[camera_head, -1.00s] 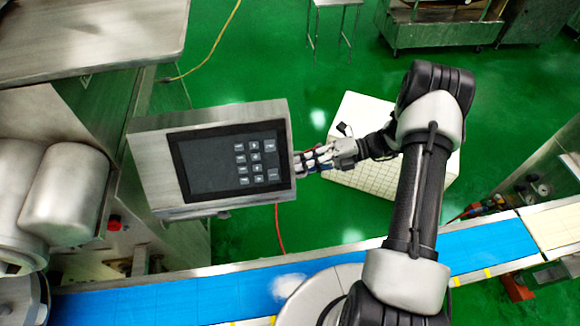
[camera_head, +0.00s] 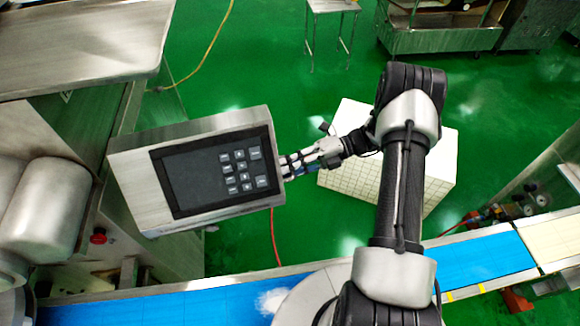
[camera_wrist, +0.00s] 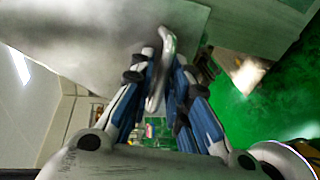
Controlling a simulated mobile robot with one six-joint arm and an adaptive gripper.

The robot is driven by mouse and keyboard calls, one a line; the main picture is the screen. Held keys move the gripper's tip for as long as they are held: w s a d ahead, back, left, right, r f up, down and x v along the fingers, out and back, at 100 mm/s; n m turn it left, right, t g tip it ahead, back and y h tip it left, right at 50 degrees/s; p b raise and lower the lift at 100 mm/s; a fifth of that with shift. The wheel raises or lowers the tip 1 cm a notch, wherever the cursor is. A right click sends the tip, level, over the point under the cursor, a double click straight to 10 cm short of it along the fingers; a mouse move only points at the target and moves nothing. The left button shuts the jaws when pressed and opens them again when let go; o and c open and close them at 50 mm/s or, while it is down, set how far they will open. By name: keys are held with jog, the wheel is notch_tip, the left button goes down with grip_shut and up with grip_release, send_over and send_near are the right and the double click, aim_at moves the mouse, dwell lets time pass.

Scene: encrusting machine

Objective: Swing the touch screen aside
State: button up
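The touch screen (camera_head: 215,172) is a grey metal box with a dark panel and several light buttons, left of centre in the head view. It sits tilted, its right side higher than its left. My gripper (camera_head: 287,166) is at the right edge of the box. In the wrist view my gripper's fingers (camera_wrist: 164,62) lie on either side of a silver bar handle (camera_wrist: 158,82) and appear closed on it. The box's pale metal side (camera_wrist: 90,50) fills the upper left there. In the head view the handle is hidden by the fingers.
A blue conveyor belt (camera_head: 490,258) runs along the bottom. A white tiled block (camera_head: 430,175) stands behind my arm. A metal machine with a steel top (camera_head: 75,40) is on the left. A small table (camera_head: 333,6) is at the back. Green floor is open behind the screen.

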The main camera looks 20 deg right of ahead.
jog(key=v, duration=1.2)
jog(key=shift+s+a, duration=0.1)
jog(key=shift+c, duration=0.4)
